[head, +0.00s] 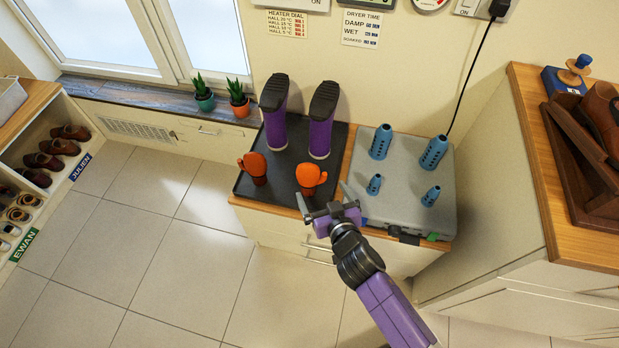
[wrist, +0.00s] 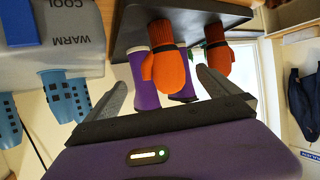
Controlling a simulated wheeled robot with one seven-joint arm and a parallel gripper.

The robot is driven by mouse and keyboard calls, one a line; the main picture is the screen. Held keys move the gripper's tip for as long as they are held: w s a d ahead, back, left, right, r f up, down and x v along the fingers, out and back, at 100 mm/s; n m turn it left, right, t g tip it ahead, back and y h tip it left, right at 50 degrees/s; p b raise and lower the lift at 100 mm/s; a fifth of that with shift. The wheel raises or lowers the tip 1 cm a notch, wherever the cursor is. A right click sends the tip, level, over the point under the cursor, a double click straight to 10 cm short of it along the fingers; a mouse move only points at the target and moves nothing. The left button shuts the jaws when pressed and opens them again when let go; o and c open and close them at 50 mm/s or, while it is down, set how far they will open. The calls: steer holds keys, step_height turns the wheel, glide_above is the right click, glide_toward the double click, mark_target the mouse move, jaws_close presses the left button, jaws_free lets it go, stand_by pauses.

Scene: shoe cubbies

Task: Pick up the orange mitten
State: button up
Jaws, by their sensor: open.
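Two orange mittens stand upright on the black tray (head: 284,183). One orange mitten (head: 311,176) is at the tray's front right; the other orange mitten (head: 254,165) is farther left. My gripper (head: 323,196) is open and empty, just in front of the right mitten. In the wrist view that mitten (wrist: 165,72) shows ahead between the open fingers (wrist: 163,80), apart from them as far as I can tell. The second mitten (wrist: 219,58) shows to the right, beyond the right finger.
Two purple boots (head: 320,135) stand upside down behind the mittens on the tray. A grey dryer unit (head: 403,178) with several blue nozzles (head: 381,142) adjoins the tray on the right. Potted plants (head: 239,104) sit on the sill. A wooden-topped cabinet (head: 530,150) stands far right. The floor left is clear.

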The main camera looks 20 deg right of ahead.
mark_target(314, 181)
steer(key=shift+w+a+f, duration=0.1)
steer(key=shift+w+f, duration=0.05)
steer(key=shift+w, duration=0.9)
steer(key=x, duration=0.7)
steer(key=shift+a+f+b, duration=0.15)
steer(key=shift+f+b, duration=0.1)
steer(key=shift+b, duration=0.05)
steer(key=c, duration=1.4)
